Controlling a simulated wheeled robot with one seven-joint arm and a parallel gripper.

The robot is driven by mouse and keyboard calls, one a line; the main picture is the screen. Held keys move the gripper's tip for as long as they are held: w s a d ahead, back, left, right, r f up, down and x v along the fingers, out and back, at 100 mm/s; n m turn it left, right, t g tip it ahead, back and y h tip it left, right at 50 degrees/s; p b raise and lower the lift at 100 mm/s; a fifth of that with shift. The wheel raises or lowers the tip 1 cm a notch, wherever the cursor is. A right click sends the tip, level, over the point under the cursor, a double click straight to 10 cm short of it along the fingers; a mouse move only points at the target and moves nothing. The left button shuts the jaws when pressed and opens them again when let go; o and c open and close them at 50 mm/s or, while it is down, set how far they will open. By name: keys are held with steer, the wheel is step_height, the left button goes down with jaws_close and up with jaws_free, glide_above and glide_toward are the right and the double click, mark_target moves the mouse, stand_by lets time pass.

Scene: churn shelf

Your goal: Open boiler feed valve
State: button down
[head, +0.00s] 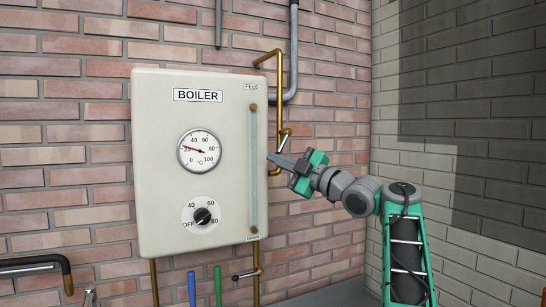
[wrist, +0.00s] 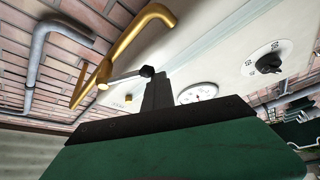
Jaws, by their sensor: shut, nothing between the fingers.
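The cream boiler (head: 165,110) hangs on the brick wall, with a FEED label (head: 252,86) at its top right. The brass feed pipe (head: 279,75) runs down beside its right edge. The feed valve lever (head: 282,143) slants down and left from the pipe. In the wrist view the lever (wrist: 125,77) is a thin grey bar with a black knob (wrist: 147,71), standing out sideways from the brass pipe (wrist: 140,32). My gripper (head: 270,157) is shut and empty, its tips just below the lever's end. In the wrist view the fingers (wrist: 157,88) overlap the knob's edge; I cannot tell whether they touch.
A sight tube (head: 253,165) runs down the boiler's right side. The gauge (head: 199,151) and dial (head: 202,216) are on its front. A drain lever (head: 243,275) is below. A grey pipe (head: 292,60) stands behind the feed pipe. A pale brick wall (head: 430,165) is at right.

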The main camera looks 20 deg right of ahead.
steer(key=shift+w+d+f+p, duration=0.1)
steer(key=shift+d+f+p, duration=0.1)
steer(key=shift+d, duration=0.45)
steer(key=shift+s+d+f+p, duration=0.15)
steer(key=shift+d+p, duration=0.1)
steer(key=shift+d, duration=0.4)
steer(key=shift+w+d+f+p, duration=0.15)
steer(key=shift+d+p, duration=0.05)
steer(key=shift+d, duration=0.45)
steer(key=shift+d+f, duration=0.15)
steer(key=shift+d, duration=0.15)
steer(key=shift+f, duration=0.1)
steer(key=a+f+b, duration=0.3)
steer(key=a+b, duration=0.1)
steer(key=b, duration=0.3)
steer(key=s+d+r, duration=0.3)
steer(key=s+d, duration=0.1)
steer(key=s, duration=0.5)
steer(key=shift+s+r+p, duration=0.25)
steer(key=shift+r+p, duration=0.1)
steer(key=shift+r, duration=0.05)
steer(key=shift+d, duration=0.1)
